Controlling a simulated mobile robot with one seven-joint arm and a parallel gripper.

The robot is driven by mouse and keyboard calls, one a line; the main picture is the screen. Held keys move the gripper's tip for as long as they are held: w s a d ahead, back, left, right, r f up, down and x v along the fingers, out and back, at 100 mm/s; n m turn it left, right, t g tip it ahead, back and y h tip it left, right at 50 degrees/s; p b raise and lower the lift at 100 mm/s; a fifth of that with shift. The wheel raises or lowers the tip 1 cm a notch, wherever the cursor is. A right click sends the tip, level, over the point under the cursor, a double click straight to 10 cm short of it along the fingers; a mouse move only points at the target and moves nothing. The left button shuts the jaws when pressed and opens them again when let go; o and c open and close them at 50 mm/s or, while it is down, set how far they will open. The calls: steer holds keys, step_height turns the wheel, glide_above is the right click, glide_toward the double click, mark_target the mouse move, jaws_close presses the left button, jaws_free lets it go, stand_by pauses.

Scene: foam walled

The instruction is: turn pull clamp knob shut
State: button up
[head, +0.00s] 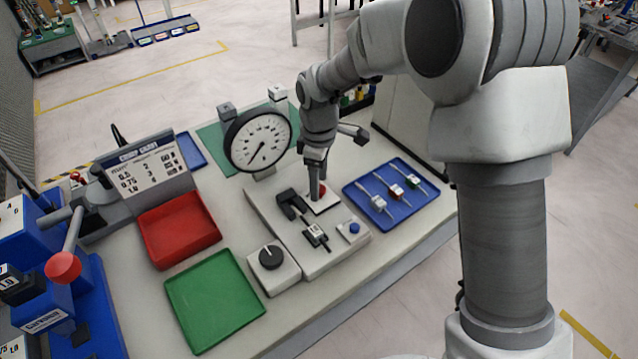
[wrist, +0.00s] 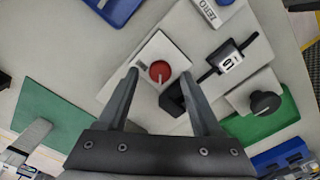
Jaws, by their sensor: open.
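A round red knob (head: 322,188) sits on a white plate of the grey pull-test fixture; it also shows in the wrist view (wrist: 160,71), with a small pale mark on it. My gripper (head: 315,190) points down over this knob. In the wrist view my gripper (wrist: 159,75) is open, with one finger on each side of the knob; whether they touch it cannot be told. A dark clamp block (head: 292,203) and a small labelled piece (head: 315,235) lie beside it on the fixture. A black knob (head: 271,255) is on a separate white box.
A dial gauge (head: 258,139) stands behind the fixture. A blue tray (head: 408,212) with several tools lies right, red (head: 180,229) and green (head: 213,299) trays left. A blue press (head: 100,310) stands far left.

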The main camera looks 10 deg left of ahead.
steer(key=shift+f, duration=0.55)
jaws_close()
